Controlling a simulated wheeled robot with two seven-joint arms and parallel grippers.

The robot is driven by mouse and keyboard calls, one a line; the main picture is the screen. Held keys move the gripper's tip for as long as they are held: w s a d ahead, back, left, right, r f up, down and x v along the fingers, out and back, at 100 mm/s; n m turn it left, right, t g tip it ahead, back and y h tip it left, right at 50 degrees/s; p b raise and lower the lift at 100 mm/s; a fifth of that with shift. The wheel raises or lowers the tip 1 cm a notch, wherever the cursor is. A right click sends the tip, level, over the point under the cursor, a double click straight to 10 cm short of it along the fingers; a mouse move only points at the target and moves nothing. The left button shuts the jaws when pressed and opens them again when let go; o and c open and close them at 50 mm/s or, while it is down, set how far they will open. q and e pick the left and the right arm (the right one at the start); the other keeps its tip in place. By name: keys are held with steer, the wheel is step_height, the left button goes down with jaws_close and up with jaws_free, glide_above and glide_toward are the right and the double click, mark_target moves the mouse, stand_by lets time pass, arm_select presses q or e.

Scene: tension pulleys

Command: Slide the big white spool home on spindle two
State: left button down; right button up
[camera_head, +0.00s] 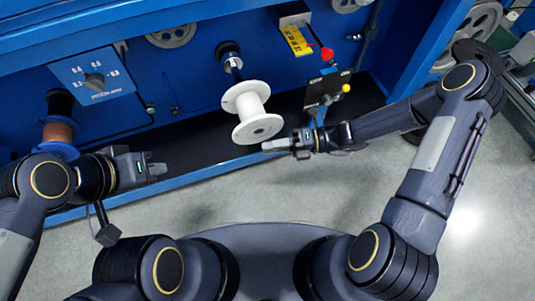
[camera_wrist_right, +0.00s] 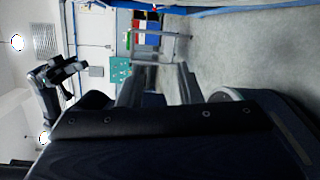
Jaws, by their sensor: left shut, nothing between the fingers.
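The big white spool (camera_head: 248,110) hangs in front of the blue machine face in the head view, its front flange tilted toward me. A black hub with a short silver spindle (camera_head: 233,64) shows behind it, and a length of spindle is bare between hub and rear flange. I cannot tell how far the spindle enters the spool. My right gripper (camera_head: 271,146) is at the lower right edge of the front flange, pointing left; I cannot tell whether it touches. Its jaw gap is not clear. My left gripper (camera_head: 158,169) is shut and empty, left of and below the spool.
A copper-coloured spool (camera_head: 58,132) with a blue flange is at the left, near my left arm. A selector panel (camera_head: 95,77), a red knob (camera_head: 327,54) and a yellow knob (camera_head: 346,88) stand out from the machine. The grey floor (camera_head: 225,195) before it is clear.

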mark_target(250, 133)
steer(key=w+a+f+m+b, duration=0.1)
steer(key=w+a+f+m+y+b, duration=0.1)
steer(key=w+m, duration=0.1)
steer(key=shift+w+a+f+t, duration=0.1)
steer(key=shift+a+f+t, duration=0.1)
steer(key=shift+f+t, duration=0.2)
stand_by(0.4)
steer(key=shift+w+a, duration=0.2)
steer(key=shift+w, duration=0.35)
steer(key=shift+w+a, duration=0.15)
steer(key=shift+w, duration=0.4)
steer(key=shift+w+a, duration=0.1)
steer(key=shift+w, duration=0.2)
steer(key=shift+w+a+b, duration=0.1)
steer(key=shift+w+b, duration=0.2)
steer(key=shift+w+a+b, duration=0.15)
steer(key=shift+w+a, duration=0.05)
steer(key=shift+w, duration=0.45)
steer(key=shift+w+a+b, duration=0.1)
steer(key=shift+w+a, duration=0.15)
steer(key=shift+w, duration=0.45)
steer(key=shift+w+a+b, duration=0.15)
steer(key=shift+w+a, duration=0.05)
steer(key=shift+w, duration=0.45)
